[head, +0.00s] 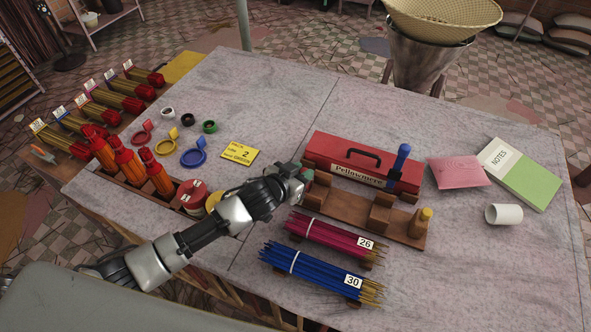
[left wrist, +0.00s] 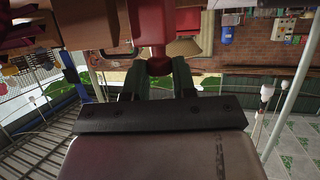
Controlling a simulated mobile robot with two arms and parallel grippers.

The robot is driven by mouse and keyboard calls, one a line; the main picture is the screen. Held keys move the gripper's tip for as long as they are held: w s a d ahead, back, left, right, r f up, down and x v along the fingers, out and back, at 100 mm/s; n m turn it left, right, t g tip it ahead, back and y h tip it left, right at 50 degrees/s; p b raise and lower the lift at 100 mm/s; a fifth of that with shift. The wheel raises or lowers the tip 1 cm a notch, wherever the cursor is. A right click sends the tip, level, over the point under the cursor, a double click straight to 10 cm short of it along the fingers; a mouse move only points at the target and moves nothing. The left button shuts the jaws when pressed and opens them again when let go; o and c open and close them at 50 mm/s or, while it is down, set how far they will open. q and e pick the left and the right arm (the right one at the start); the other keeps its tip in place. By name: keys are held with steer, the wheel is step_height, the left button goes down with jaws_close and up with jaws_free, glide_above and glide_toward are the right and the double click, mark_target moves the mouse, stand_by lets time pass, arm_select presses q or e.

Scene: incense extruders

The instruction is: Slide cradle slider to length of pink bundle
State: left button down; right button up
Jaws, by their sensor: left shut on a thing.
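The wooden cradle (head: 348,208) lies in front of the red toolbox, with a raised brown block (head: 380,213) across its middle. I cannot tell which part is the slider. My left gripper (head: 306,177) is at the cradle's left end. In the left wrist view its dark fingers (left wrist: 160,80) are shut on a red, rounded handle-like part (left wrist: 149,28), whose lower end shows between them. The gripper mostly hides this part in the head view. The pink bundle (head: 325,234), labelled 26 and banded white, lies in front of the cradle. My right gripper is not in view.
The blue bundle (head: 312,268), labelled 30, lies nearest the front. The red toolbox (head: 340,157) stands behind the cradle. A white cup (head: 504,214) lies farther right. The front right table is clear.

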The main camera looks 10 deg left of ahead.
arm_select(q)
steer(key=c, duration=0.9)
jaws_free()
steer(key=b+v, duration=0.1)
steer(key=v, duration=1)
steer(key=shift+b, duration=0.3)
steer(key=shift+w, duration=0.1)
